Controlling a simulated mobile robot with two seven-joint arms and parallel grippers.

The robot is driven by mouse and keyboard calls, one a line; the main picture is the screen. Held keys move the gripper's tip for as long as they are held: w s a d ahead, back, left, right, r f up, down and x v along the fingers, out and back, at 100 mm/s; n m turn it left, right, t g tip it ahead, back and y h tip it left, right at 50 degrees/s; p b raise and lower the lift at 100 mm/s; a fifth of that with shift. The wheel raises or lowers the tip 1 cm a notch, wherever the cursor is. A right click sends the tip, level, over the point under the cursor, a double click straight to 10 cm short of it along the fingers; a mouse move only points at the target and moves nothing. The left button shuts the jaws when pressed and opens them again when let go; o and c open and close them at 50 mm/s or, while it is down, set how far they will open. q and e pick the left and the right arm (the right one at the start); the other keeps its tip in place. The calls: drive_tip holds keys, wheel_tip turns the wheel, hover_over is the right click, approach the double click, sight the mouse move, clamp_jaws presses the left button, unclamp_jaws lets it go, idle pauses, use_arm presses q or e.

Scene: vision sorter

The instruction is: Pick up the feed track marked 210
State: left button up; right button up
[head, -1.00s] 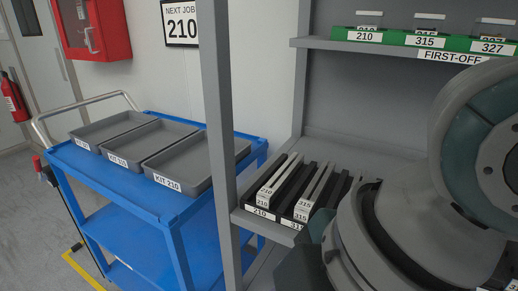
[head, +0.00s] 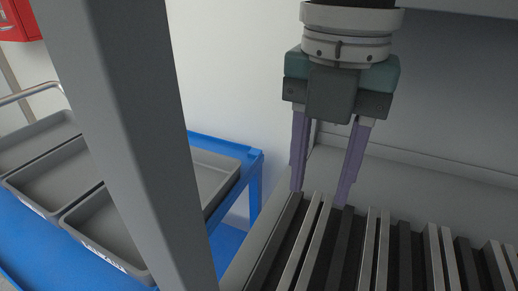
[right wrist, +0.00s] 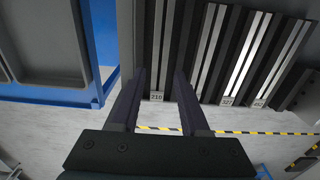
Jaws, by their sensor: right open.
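The feed track marked 210 (right wrist: 155,50) is a narrow track with pale rails and a 210 label at its end, in the right wrist view. In the head view its pale rails (head: 314,245) lie in the leftmost slot of the rack. My right gripper (head: 320,197) is open, its two purple fingers pointing down over the far end of this track. In the right wrist view the open fingers (right wrist: 160,76) show to either side of the 210 track, with nothing between them seen gripped. I cannot tell how far the fingertips are above it. My left gripper is not in view.
Several similar tracks (head: 377,245) lie close together to the right, with one marked 327 (right wrist: 228,101). A grey post (head: 125,130) stands in front at left. Behind it, a blue cart (head: 255,165) carries grey trays (head: 215,170).

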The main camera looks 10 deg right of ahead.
hover_over(307, 246)
drive_tip(key=f, duration=0.4)
drive_tip(key=shift+w+d+f, duration=0.15)
drive_tip(key=shift+d+f, duration=0.1)
drive_tip(key=shift+f, duration=0.05)
drive_tip(key=shift+a+f, duration=0.15)
drive_tip(key=shift+f, duration=1.25)
drive_tip(key=shift+a+f, duration=0.1)
drive_tip(key=shift+f, duration=1.25)
clamp_jaws()
drive_tip(key=shift+r, duration=0.1)
